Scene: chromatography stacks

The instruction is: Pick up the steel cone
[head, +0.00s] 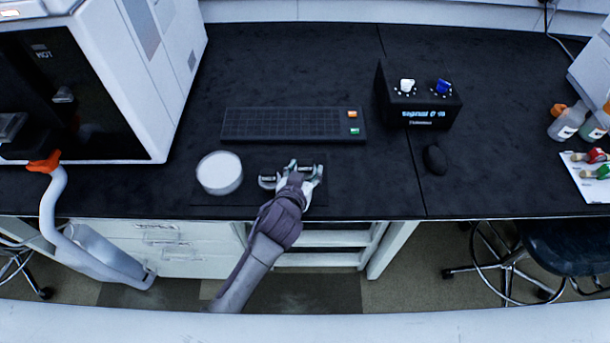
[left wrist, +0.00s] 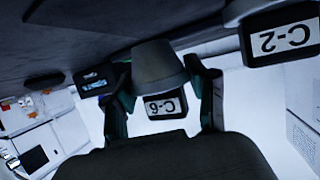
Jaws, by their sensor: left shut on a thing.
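My left gripper (head: 292,173) is over the dark mat near the front edge of the black bench, to the right of a round white dish (head: 219,172). In the left wrist view, the two fingers of my left gripper (left wrist: 160,100) stand on either side of a grey, tapered steel cone (left wrist: 158,66) and are shut on it. In the head view the cone is mostly hidden by the hand, and I cannot tell whether it is clear of the mat. My right gripper is not in view.
A keyboard (head: 295,124) lies behind the gripper. A black box with two knobs (head: 417,100) and a mouse (head: 435,159) are to the right. A large white instrument (head: 130,80) fills the left. Bottles (head: 567,122) stand far right.

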